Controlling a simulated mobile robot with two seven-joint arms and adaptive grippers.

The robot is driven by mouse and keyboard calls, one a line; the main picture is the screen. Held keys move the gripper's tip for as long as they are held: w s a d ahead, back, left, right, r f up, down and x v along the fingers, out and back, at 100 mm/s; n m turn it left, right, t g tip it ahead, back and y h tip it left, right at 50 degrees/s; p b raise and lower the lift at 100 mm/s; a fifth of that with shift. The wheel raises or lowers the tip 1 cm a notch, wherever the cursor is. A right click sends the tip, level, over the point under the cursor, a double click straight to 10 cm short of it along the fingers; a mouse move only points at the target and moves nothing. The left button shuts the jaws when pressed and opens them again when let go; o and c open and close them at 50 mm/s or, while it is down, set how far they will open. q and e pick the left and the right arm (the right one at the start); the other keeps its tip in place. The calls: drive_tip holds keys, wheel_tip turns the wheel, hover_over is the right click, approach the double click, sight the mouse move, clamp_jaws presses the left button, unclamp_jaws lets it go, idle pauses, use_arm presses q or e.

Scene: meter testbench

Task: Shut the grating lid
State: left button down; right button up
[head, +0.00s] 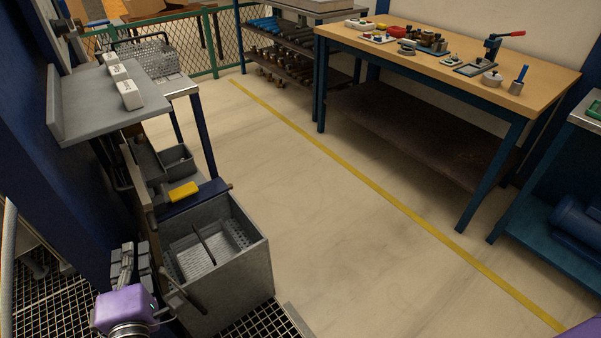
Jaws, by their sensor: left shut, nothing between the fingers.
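A grey open-topped metal tank (254,262) stands at lower left. Its inside shows, with a perforated tray (190,262) and a dark divider (205,246). No grating lid lies across its opening, and I cannot clearly make out the lid. A dark lever-like handle (181,290) sticks out at the tank's near left side. My left gripper (128,250) is shut and empty, left of the tank and apart from its opening as far as I can see. My right gripper is not in view.
Behind the tank, a yellow object (184,191) lies by grey bins (176,160). A grey shelf (95,100) with several white boxes overhangs there. Floor grating (262,324) lies at the tank's foot. Open floor (340,250) extends right to a wooden workbench (430,62).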

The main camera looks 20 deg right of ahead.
use_arm(q)
drive_tip(key=shift+w+a, duration=0.1)
drive_tip(key=shift+w, duration=1.85)
